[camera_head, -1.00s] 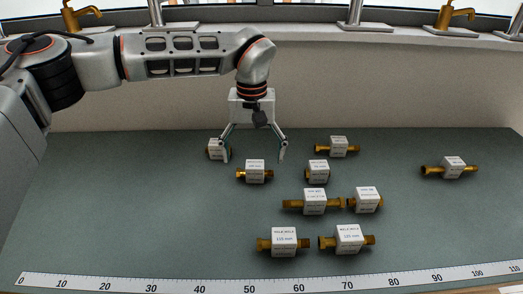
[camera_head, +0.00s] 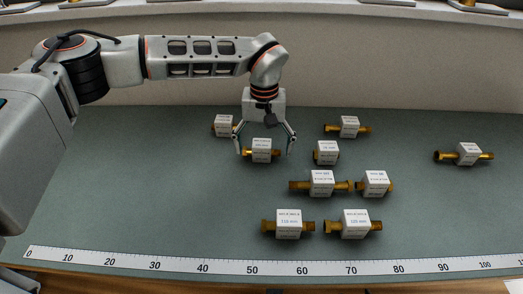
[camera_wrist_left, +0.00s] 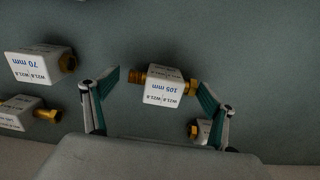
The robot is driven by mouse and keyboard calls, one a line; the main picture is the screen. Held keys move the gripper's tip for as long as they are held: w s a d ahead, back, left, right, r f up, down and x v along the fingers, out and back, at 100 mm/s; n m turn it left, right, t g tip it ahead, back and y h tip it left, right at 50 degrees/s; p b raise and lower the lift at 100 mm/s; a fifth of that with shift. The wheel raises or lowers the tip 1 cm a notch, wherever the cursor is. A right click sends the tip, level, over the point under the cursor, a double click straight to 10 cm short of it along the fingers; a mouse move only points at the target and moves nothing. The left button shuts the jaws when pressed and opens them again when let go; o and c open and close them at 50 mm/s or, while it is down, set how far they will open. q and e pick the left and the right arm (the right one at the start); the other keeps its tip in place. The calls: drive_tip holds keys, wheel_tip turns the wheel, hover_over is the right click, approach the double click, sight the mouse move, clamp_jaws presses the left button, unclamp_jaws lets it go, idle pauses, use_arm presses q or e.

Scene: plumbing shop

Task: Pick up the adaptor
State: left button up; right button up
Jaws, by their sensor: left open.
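Several adaptors, brass fittings with white printed blocks, lie on the table (camera_head: 130,190); the task line does not say which one. My left gripper (camera_head: 265,153) is open, with its fingers on either side of one adaptor (camera_head: 262,148). In the left wrist view, this adaptor (camera_wrist_left: 163,88) reads 105 mm and lies between the open fingertips (camera_wrist_left: 157,84), with its brass end near the right fingertip; I cannot tell whether they touch. Another adaptor (camera_wrist_left: 195,131) is partly hidden by the right finger there. My right gripper is not in view.
A 70 mm adaptor (camera_wrist_left: 40,64) lies left of the fingers in the wrist view. In the head view, adaptors stand close by at back left (camera_head: 223,124) and right (camera_head: 326,152). A ruler strip (camera_head: 155,265) runs along the front edge. The table's left side is bare.

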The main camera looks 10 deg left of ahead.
use_arm(q)
drive_tip(key=c, duration=1.1)
drive_tip(key=shift+o, duration=0.2)
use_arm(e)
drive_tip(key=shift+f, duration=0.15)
